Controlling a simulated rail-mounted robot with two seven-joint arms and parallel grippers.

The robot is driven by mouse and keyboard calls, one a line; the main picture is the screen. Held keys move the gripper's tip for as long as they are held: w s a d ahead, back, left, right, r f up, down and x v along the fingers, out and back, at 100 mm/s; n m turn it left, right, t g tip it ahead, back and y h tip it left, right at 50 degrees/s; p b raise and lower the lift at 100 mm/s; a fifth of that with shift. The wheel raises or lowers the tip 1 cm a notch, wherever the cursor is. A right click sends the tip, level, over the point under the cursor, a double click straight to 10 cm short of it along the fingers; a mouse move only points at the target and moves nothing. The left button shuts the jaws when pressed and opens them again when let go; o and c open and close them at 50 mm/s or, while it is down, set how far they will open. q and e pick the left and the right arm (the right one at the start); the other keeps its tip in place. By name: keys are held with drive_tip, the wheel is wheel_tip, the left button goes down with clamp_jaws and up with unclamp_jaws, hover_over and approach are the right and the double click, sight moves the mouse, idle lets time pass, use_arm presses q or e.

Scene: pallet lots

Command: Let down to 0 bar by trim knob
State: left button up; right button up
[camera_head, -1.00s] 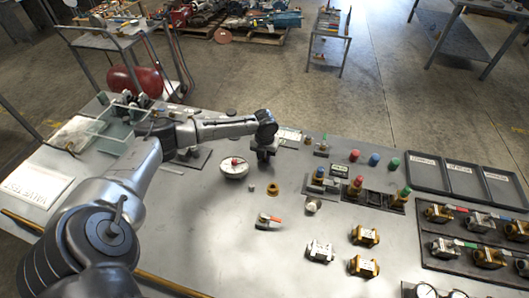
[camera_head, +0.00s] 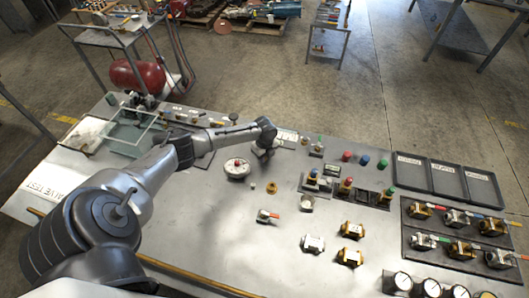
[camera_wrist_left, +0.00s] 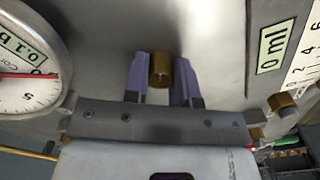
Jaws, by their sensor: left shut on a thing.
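My left gripper (camera_head: 264,152) is low over the bench, just right of a round white dial. In the left wrist view, its two purple fingers (camera_wrist_left: 160,80) are shut on a brass knob (camera_wrist_left: 160,70), one finger on each side. A large white gauge (camera_wrist_left: 28,85) is cut off at the left of that view. Its red needle lies nearly level, with a label starting "0.1 b" above it; the full reading cannot be told. The round white dial with a red middle (camera_head: 237,168) in the head view looks like the same gauge. My right gripper is not in view.
A brass fitting (camera_wrist_left: 283,103) is lower right. Valves (camera_head: 313,243), coloured buttons (camera_head: 364,159), black trays (camera_head: 446,178) and pressure gauges (camera_head: 402,281) fill the bench's right. Bare bench lies front-left.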

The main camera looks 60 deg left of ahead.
use_arm(q)
drive_tip(key=n+p, duration=0.3)
drive_tip(key=n, duration=0.3)
drive_tip(key=shift+r+p, duration=0.15)
drive_tip(key=shift+p, duration=0.2)
drive_tip(key=n+p, duration=0.1)
drive_tip(key=n, duration=0.3)
drive_tip(key=shift+p, duration=0.4)
drive_tip(key=n+p, duration=0.1)
drive_tip(key=n, duration=0.2)
drive_tip(key=shift+n+p, duration=0.3)
drive_tip(key=shift+n, duration=0.1)
drive_tip(key=n+p, duration=0.1)
drive_tip(key=n, duration=0.3)
drive_tip(key=shift+p, duration=0.3)
drive_tip(key=shift+n+p, duration=0.5)
drive_tip(key=shift+n, duration=1.5)
drive_tip(key=o, duration=0.9)
drive_tip(key=shift+o, duration=0.2)
